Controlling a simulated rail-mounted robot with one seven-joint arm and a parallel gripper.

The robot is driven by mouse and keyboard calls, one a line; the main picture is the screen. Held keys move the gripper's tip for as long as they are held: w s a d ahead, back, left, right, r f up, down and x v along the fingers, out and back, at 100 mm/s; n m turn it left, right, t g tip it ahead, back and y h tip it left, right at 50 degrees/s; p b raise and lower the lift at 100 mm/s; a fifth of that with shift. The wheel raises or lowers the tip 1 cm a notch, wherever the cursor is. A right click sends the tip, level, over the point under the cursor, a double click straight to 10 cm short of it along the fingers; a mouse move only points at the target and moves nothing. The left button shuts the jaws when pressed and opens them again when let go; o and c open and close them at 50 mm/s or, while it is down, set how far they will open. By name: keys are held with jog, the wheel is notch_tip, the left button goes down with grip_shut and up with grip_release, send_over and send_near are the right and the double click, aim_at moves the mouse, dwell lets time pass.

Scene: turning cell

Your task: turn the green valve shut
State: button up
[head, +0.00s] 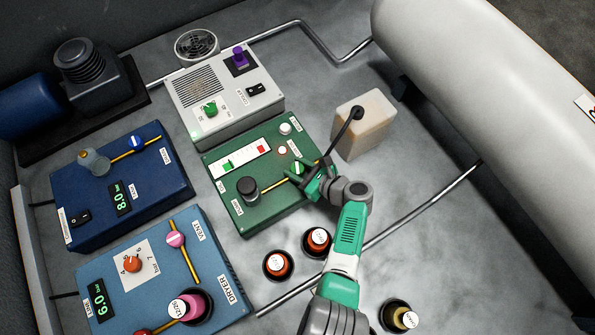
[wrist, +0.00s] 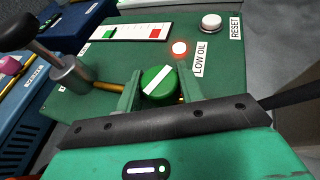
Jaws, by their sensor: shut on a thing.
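The green valve (head: 297,167) is a round green knob with a white bar, set on a thin yellow pipe on the green panel (head: 240,217). In the wrist view the valve (wrist: 155,88) sits between the two green fingers of my gripper (wrist: 160,84), which are shut on its sides. The white bar runs diagonally, lower left to upper right, at a clear angle across the pipe. In the head view my gripper (head: 308,180) reaches the valve from the lower right and covers part of it.
A dark-capped post (head: 248,188) stands left of the valve. The LOW OIL lamp (wrist: 180,48) glows red near a white RESET button (wrist: 211,22). A beige canister (head: 365,128) with a dark rod stands behind my gripper. Bottles (head: 278,264) stand on the floor near my arm.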

jog(key=n+g+y+b, duration=0.1)
jog(key=b, duration=0.1)
jog(key=n+g+b, duration=0.2)
jog(key=shift+w+f+y, duration=0.1)
jog(key=shift+f+y, duration=0.25)
jog(key=shift+y, duration=0.05)
jog(key=g+b, duration=0.1)
jog(key=n+b, duration=0.1)
jog(key=b, duration=0.1)
jog(key=shift+r+n+g+y, duration=0.2)
jog(key=shift+n+g+y, duration=0.1)
jog(key=shift+g, duration=0.1)
jog(key=shift+r, duration=0.15)
jog(key=o, duration=1)
jog(key=p+v, duration=0.1)
jog(key=v, duration=0.6)
jog(key=shift+d+r, duration=0.15)
jog(key=shift+d, duration=0.25)
